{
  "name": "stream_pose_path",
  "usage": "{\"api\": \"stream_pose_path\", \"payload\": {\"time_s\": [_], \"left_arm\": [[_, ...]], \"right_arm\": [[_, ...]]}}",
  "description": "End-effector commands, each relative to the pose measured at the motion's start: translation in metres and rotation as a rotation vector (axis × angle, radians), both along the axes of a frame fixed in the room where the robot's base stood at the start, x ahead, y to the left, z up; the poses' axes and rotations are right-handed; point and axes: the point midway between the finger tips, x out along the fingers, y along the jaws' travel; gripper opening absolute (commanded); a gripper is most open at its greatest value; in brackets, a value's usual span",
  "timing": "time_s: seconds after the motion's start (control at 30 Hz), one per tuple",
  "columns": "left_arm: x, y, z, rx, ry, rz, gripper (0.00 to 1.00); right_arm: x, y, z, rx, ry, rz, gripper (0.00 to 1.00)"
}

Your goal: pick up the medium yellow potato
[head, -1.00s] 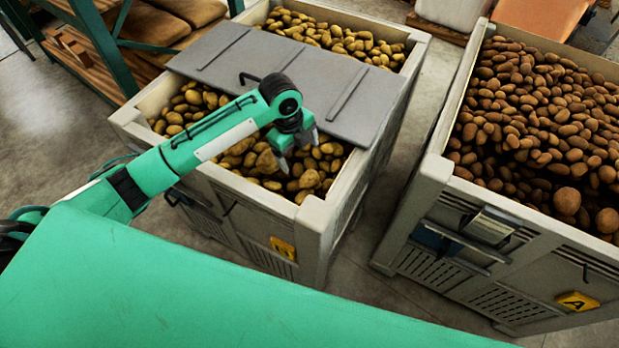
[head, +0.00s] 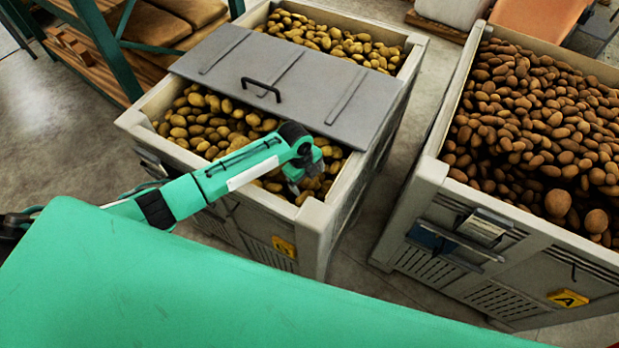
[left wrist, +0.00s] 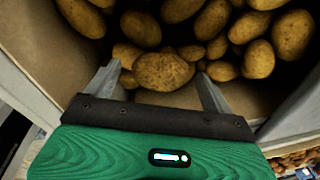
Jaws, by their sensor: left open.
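Yellow-brown potatoes fill the left bin (head: 324,222); they also show in the left wrist view. A medium, oval, speckled yellow potato (left wrist: 163,71) lies between the finger tips of my left gripper (left wrist: 158,76). The gripper is open and points down into the near part of the bin, close to its front wall. In the head view my left gripper (head: 304,181) is low among the potatoes, and my wrist partly hides its fingers. I cannot tell whether either finger touches the potato. My right gripper is not in view.
A grey lid (head: 270,88) with a black handle covers the middle of the left bin, just behind my wrist. A second bin (head: 436,172) of browner potatoes stands to the right, with a floor gap between. A shelf (head: 106,48) with sacks stands at the upper left.

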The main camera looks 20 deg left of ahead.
Motion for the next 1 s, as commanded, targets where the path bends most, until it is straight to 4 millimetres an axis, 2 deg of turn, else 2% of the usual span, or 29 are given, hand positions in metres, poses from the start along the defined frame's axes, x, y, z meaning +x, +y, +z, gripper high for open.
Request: {"api": "stream_pose_path", "payload": {"time_s": [0.27,0.53,0.83,1.0], "left_arm": [[0.000,0.000,-0.004,0.001,0.000,0.000,0.86],[0.000,0.000,-0.004,0.001,0.000,0.000,0.36],[0.000,0.000,-0.002,0.000,-0.001,0.000,0.36],[0.001,0.000,0.008,-0.001,-0.003,0.000,0.36]], "right_arm": [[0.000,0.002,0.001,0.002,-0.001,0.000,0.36],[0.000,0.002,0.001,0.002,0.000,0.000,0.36],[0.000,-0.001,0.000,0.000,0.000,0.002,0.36],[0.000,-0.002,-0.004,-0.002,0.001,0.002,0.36]]}}
